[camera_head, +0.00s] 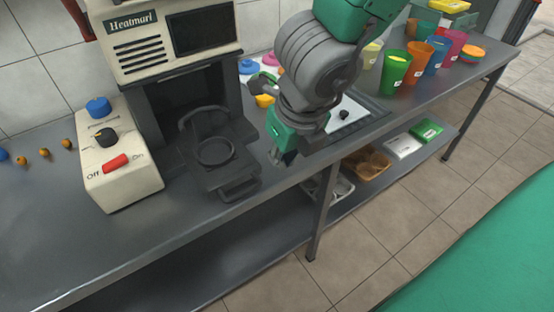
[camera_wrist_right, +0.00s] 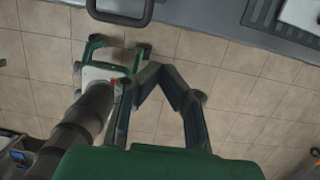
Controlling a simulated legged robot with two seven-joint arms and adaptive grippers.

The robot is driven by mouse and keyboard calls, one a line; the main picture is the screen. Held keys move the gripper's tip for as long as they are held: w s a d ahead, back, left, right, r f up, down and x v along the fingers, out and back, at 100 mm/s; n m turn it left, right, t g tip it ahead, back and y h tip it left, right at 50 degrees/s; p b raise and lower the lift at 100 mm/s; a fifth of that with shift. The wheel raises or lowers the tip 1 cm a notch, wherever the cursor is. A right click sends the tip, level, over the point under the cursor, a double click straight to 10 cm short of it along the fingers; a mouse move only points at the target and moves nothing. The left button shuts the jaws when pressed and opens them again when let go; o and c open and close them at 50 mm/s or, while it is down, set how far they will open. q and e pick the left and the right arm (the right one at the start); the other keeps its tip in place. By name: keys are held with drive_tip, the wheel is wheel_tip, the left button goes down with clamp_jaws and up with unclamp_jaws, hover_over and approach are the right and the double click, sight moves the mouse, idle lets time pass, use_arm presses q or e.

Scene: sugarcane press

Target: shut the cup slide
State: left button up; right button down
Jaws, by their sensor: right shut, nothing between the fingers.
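The cup slide (camera_head: 238,172) is a dark frame with a round ring, sticking out from the front of the cream Heatmarl machine (camera_head: 170,62) over the grey table. A low handle-like part is at its front end. My right gripper (camera_head: 284,158) hangs just right of the slide, pointing down near the table's front edge, with a visible gap to the slide. In the right wrist view its fingers (camera_wrist_right: 158,72) converge at the tips and hold nothing. A dark loop (camera_wrist_right: 120,10) shows at the top there; I cannot tell whether it is the slide's handle. My left gripper is out of view.
A control box (camera_head: 122,160) with a red switch and blue knob stands left of the slide. Colored cups (camera_head: 395,70) stand at the table's far right. A lower shelf (camera_head: 215,262) holds trays. The table front left is clear.

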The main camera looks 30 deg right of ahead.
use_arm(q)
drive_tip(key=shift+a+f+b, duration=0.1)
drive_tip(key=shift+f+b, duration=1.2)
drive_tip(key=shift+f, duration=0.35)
use_arm(e)
drive_tip(key=shift+w+a+f, duration=0.1)
drive_tip(key=shift+w+f, duration=0.9)
drive_tip(key=shift+f, duration=0.35)
drive_tip(key=shift+w+a+f, duration=0.1)
drive_tip(key=shift+w+f, duration=0.95)
drive_tip(key=shift+f, duration=0.3)
drive_tip(key=shift+w+a+f, duration=0.1)
drive_tip(key=shift+w+f, duration=0.9)
drive_tip(key=shift+f, duration=0.35)
